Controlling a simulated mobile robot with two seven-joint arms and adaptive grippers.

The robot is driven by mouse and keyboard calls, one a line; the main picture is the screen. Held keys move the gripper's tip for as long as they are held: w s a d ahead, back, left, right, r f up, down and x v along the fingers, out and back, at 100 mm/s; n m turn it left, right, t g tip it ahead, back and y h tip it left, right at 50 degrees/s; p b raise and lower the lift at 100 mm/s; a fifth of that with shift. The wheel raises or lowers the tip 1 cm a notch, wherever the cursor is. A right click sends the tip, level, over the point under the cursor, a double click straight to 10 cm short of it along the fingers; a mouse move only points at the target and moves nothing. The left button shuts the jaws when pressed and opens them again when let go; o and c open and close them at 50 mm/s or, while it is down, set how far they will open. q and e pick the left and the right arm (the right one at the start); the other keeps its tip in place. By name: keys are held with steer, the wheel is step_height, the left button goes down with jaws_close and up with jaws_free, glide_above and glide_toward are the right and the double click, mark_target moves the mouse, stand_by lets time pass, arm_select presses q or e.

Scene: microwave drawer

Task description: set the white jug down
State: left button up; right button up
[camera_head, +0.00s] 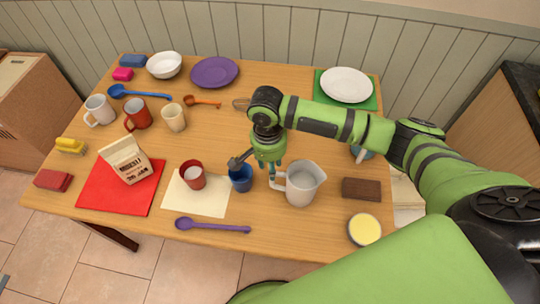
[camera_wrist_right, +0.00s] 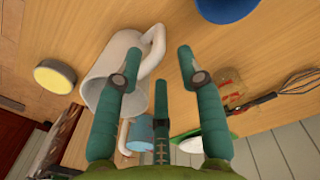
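The white jug (camera_head: 304,186) appears to stand upright on the wooden table near its front edge, its handle (camera_head: 279,181) towards the left. My right gripper (camera_head: 262,172) is just left of the jug, above the table by the handle. In the right wrist view the teal fingers (camera_wrist_right: 160,75) are spread apart with nothing clamped between them. The jug (camera_wrist_right: 105,88) lies behind the left finger there, and its handle (camera_wrist_right: 154,48) curves close to that fingertip. I cannot tell whether they touch. My left gripper is not in view.
A blue cup (camera_head: 241,179) stands close left of my right gripper, with a red cup (camera_head: 192,177) on a cream mat (camera_head: 208,206). A brown block (camera_head: 361,189) and a yellow-topped round dish (camera_head: 364,229) are right of the jug. A purple spoon (camera_head: 213,226) lies in front.

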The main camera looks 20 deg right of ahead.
step_height(320, 180, up, 5)
steer(key=shift+w, duration=0.1)
steer(key=shift+a+f, duration=0.1)
stand_by(0.5)
